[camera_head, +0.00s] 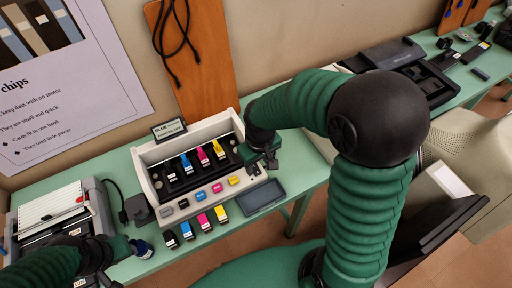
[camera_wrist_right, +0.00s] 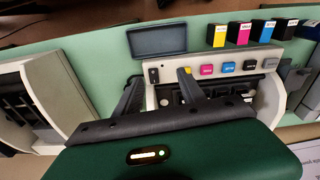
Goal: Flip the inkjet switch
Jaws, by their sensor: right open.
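The inkjet printer (camera_head: 150,188) is a white open unit with coloured cartridges inside and a row of coloured buttons on its front panel. In the right wrist view, a small black switch (camera_wrist_right: 153,75) sits at the left end of that panel, beside the yellow button. My right gripper (camera_head: 268,158) is at the printer's right front corner in the head view. In the right wrist view its fingers (camera_wrist_right: 160,78) are apart and empty, on either side of the switch. Contact cannot be told. My left gripper (camera_head: 122,246) is at the lower left, its fingers unclear.
Several loose cartridges (camera_head: 204,222) and a dark tray (camera_head: 262,198) lie in front of the printer. A grey device (camera_head: 50,218) stands at the left, and black equipment (camera_head: 400,62) at the far right. A small sign (camera_head: 169,130) stands behind the printer.

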